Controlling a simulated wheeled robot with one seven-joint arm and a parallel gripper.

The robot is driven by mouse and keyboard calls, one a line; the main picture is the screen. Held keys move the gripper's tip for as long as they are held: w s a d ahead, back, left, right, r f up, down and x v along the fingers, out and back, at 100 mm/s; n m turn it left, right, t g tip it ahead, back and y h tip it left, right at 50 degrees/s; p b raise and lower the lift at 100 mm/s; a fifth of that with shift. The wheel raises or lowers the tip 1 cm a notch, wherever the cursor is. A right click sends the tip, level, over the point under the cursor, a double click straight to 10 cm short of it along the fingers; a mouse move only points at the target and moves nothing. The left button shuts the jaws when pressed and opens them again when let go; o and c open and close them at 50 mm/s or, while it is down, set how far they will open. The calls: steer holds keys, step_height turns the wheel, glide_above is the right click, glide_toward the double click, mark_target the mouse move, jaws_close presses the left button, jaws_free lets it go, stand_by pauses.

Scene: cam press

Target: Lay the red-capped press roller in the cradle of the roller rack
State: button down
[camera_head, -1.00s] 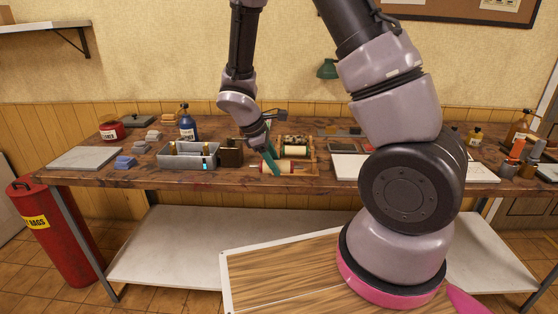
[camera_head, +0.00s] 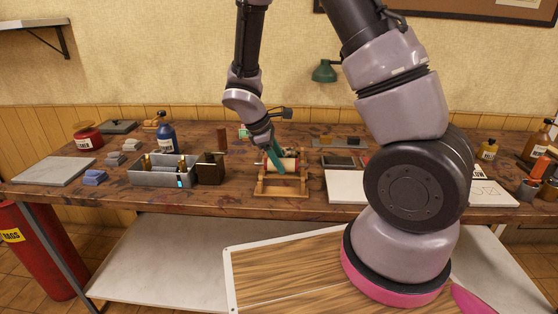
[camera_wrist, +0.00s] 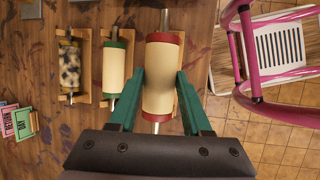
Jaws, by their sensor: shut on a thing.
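My gripper (camera_wrist: 161,88) has green fingers, shut on the red-capped press roller (camera_wrist: 158,75), a cream cylinder with a metal shaft. The fingers grip it from both sides in the wrist view. In the head view, my gripper (camera_head: 275,157) holds the roller (camera_head: 287,164) level over the wooden roller rack (camera_head: 282,193), whose front part shows bare below it. Wood of the rack shows behind the roller in the wrist view (camera_wrist: 181,45). A green-capped roller (camera_wrist: 114,72) and a dark-mottled roller (camera_wrist: 69,66) lie in wooden holders to its left.
A grey tray with bottles (camera_head: 163,179) and a dark brown box (camera_head: 209,169) stand left of the rack. A white board (camera_head: 345,187) lies to its right. The table's front edge runs close before the rack. Colored cards (camera_wrist: 18,122) stand at the wrist view's left.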

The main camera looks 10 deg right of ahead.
mark_target(271, 163)
steer(key=shift+f, duration=2.65)
steer(key=shift+f, duration=0.55)
steer(key=shift+c, duration=1.3)
jaws_free()
steer(key=shift+r, duration=0.1)
steer(key=v, duration=1)
steer(key=shift+a+r, duration=0.15)
steer(key=shift+r, duration=0.15)
